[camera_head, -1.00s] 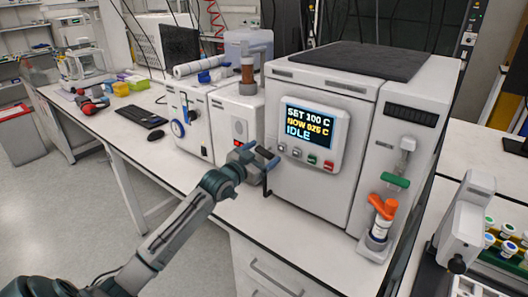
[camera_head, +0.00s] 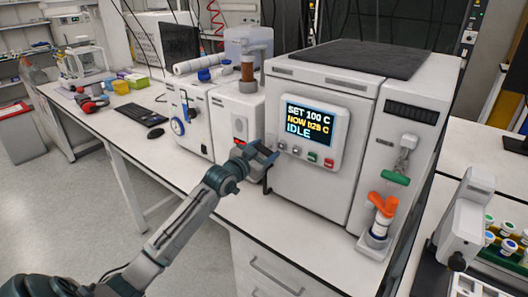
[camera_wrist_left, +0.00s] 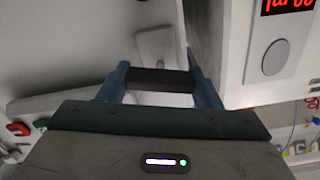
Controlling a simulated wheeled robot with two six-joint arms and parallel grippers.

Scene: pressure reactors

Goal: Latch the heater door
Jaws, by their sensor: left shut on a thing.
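The heater (camera_head: 316,176) is a large white box with a dark top mat and a screen (camera_head: 311,120) reading SET 100 C and IDLE. Its front door looks closed. My left gripper (camera_head: 264,154) is at the door's left edge, below and left of the screen. In the left wrist view its blue fingers (camera_wrist_left: 165,88) are shut on a dark handle bar (camera_wrist_left: 160,79). A dark bracket (camera_head: 267,188) shows just below the gripper in the head view. The gripper hides part of the handle. My right gripper is not in view.
A white unit with a red display (camera_head: 239,128) stands close to the left of the gripper. A green handle (camera_head: 395,178) and an orange-topped fitting (camera_head: 383,205) are on the heater's right side. The bench front (camera_head: 240,205) below the gripper is clear.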

